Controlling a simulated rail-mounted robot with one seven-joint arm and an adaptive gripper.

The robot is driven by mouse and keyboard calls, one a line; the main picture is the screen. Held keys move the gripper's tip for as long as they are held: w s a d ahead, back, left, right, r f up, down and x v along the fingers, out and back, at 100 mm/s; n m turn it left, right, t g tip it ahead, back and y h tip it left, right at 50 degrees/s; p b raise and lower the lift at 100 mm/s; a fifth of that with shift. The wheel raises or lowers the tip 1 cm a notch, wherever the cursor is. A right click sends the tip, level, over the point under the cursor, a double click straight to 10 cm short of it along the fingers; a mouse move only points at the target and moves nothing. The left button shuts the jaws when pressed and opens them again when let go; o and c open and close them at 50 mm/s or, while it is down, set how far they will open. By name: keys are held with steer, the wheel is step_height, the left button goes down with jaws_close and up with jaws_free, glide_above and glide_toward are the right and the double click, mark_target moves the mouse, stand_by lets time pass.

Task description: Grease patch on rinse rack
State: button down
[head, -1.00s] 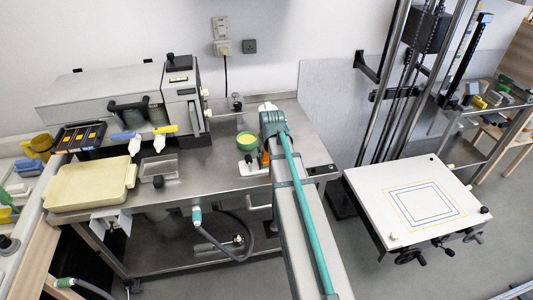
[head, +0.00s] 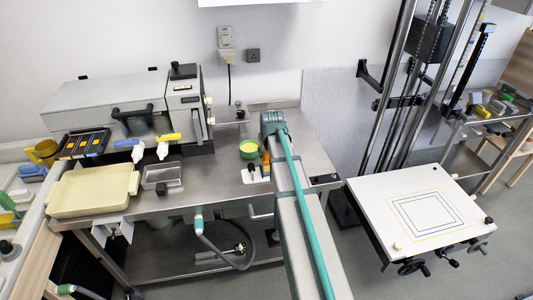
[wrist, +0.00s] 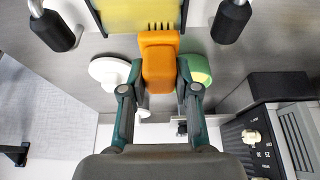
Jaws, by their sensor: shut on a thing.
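In the wrist view my gripper (wrist: 160,88) has its two teal fingers closed on an orange block (wrist: 158,62). Dark teeth or slots show at the block's far end, just before a yellow panel in a dark frame (wrist: 138,14). In the head view an orange piece (head: 266,162) shows by the green bowl (head: 249,149); my arm hides the gripper there. I cannot pick out a grease patch or name the rinse rack for sure.
Black handles (wrist: 52,30) flank the yellow panel. A white pad with dark items (head: 255,176) lies near the bench front. A cream tray (head: 90,192), grey tray (head: 160,180) and grey machine (head: 110,100) stand left. The enlarger baseboard (head: 420,212) is right, across a gap.

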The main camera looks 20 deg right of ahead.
steer(key=shift+s+d, duration=0.25)
steer(key=shift+d, duration=0.7)
steer(key=shift+s+d, duration=0.25)
steer(key=shift+d, duration=0.65)
steer(key=shift+s+a, duration=0.3)
steer(key=shift+s, duration=0.75)
steer(key=shift+s+a, duration=0.25)
steer(key=shift+s, duration=0.8)
steer(key=shift+w+d, duration=0.2)
steer(key=shift+w, duration=0.55)
steer(key=shift+w+d, duration=0.15)
steer(key=shift+w, duration=0.55)
steer(key=shift+w+d, duration=0.2)
steer(key=shift+w, duration=0.55)
